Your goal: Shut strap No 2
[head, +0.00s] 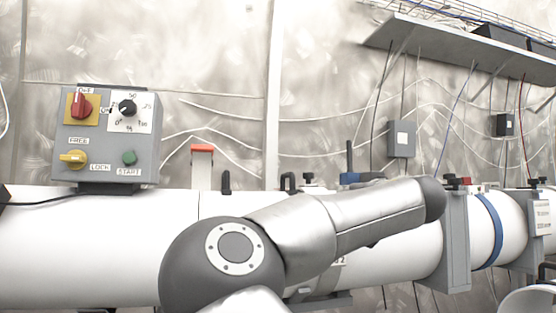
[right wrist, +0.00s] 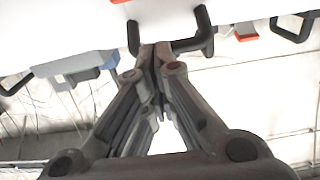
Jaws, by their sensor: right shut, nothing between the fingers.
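In the right wrist view my right gripper (right wrist: 155,50) is shut with nothing between its fingers. Its fingertips are at a black bent handle (right wrist: 207,30) on the white pipe; I cannot tell whether they touch it. In the head view my right arm crosses in front of the white pipe (head: 80,245), and the fingers are hidden. Grey bands with black knobs sit around the pipe, one of them at the right (head: 456,240). A partly hidden number plate (head: 340,262) shows below my arm. I cannot read which strap is No 2. My left gripper is not in view.
A grey control box (head: 107,135) with a red switch, dial, yellow switch and green button stands on the pipe at left. A red-topped bracket (head: 202,165) stands behind the pipe. A blue band (head: 490,230) circles the pipe at right. A shelf (head: 470,50) juts out above.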

